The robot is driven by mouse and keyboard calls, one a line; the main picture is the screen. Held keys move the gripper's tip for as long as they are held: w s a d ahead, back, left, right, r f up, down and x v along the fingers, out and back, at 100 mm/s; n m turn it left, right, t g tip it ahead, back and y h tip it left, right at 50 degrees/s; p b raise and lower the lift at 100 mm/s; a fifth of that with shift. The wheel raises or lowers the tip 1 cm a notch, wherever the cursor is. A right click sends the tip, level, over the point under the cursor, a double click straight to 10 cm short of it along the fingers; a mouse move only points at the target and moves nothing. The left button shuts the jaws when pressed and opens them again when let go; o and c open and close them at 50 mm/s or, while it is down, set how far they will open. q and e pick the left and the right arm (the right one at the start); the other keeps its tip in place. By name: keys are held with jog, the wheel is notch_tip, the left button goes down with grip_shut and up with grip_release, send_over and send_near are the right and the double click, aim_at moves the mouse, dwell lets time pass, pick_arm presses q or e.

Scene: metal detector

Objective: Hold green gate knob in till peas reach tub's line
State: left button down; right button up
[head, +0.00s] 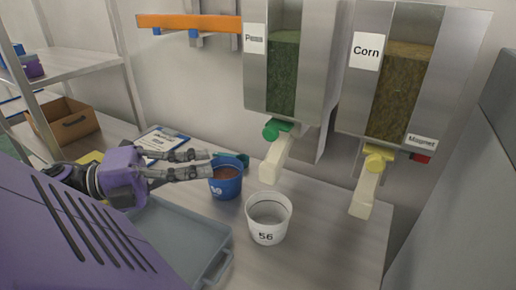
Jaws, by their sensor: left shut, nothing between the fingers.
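The green gate knob (271,131) sits under the Peas hopper (255,75), above a cream chute (275,160). Green peas (283,75) show through the hopper's window. A white tub (268,222) marked 56 stands on the counter below and in front of the chute. Its inside looks pale, and I cannot make out a fill line. My left gripper (210,164) is shut and empty, pointing right, left of the chute and above the blue tub, apart from the knob. My right gripper is not in view.
A blue tub (225,183) with brown contents stands left of the white tub. A grey tray (180,240) lies at the front left. A Corn hopper (405,80) with a yellow knob (377,158) hangs at right. A clipboard (162,140) and cardboard box (66,122) lie behind.

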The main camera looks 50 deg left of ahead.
aim_at(272, 132)
pick_arm(q)
jog(key=w+a+x, duration=0.1)
jog(key=a+x, duration=0.1)
jog(key=x, duration=1)
jog(key=shift+w+a, duration=0.15)
jog(key=shift+a, duration=0.05)
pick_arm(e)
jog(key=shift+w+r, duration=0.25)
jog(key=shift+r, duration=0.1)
pick_arm(q)
jog(key=shift+w+a+p, duration=0.15)
jog(key=shift+w+p, duration=0.2)
jog(key=shift+w, duration=0.15)
jog(key=shift+w+a+p, duration=0.2)
jog(key=shift+w+p, duration=0.1)
jog(key=shift+w, duration=0.15)
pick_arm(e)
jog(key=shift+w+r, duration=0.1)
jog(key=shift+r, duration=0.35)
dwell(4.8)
